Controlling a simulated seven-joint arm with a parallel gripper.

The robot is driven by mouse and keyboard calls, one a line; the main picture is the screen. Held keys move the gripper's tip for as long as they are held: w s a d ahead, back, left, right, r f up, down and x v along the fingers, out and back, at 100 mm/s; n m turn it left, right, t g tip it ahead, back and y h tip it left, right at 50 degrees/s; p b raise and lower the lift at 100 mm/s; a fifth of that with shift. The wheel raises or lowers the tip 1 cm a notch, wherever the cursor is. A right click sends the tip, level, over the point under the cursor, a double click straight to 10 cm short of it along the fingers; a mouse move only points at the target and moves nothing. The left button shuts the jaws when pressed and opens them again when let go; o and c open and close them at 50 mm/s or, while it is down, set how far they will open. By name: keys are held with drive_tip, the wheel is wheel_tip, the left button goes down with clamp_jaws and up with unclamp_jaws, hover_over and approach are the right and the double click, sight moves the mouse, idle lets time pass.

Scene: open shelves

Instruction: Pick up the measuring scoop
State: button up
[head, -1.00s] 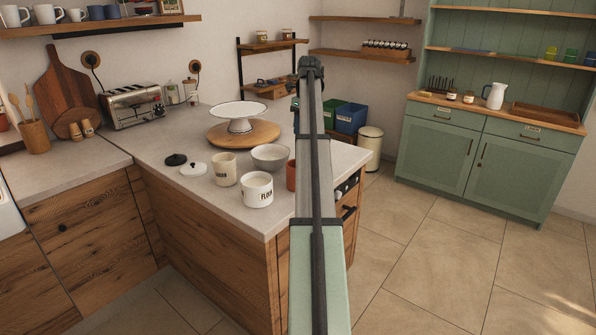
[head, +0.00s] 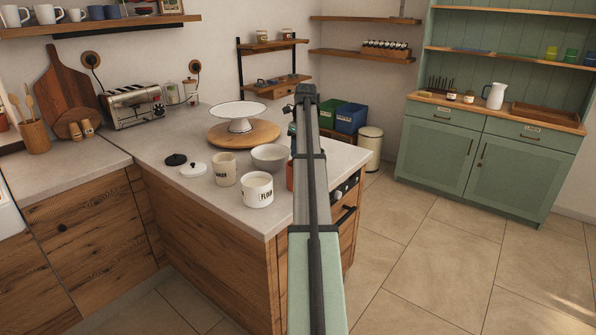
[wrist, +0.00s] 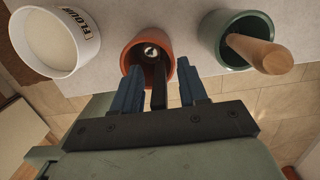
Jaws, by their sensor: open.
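A terracotta pot (wrist: 140,48) sits below my gripper in the wrist view, and a sliver of it (head: 290,177) shows beside my arm in the head view. Inside it is a small shiny metal part (wrist: 151,50), perhaps the bowl of the measuring scoop. A dark upright bar (wrist: 159,90), perhaps the scoop's handle, shows between my fingers. My gripper (wrist: 160,85) is open, its two blue fingers apart on either side of the bar. I cannot tell whether they touch it. My arm hides this spot in the head view.
The FLOUR canister (head: 257,190) stands left of the pot. A green pot (wrist: 232,58) holding a wooden handle (wrist: 260,53) stands right of it in the wrist view. A grey bowl (head: 270,157) and another canister (head: 225,168) are close by. The counter edge is near.

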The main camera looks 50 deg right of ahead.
drive_tip(key=shift+c, duration=0.2)
clamp_jaws()
drive_tip(key=shift+r, duration=0.15)
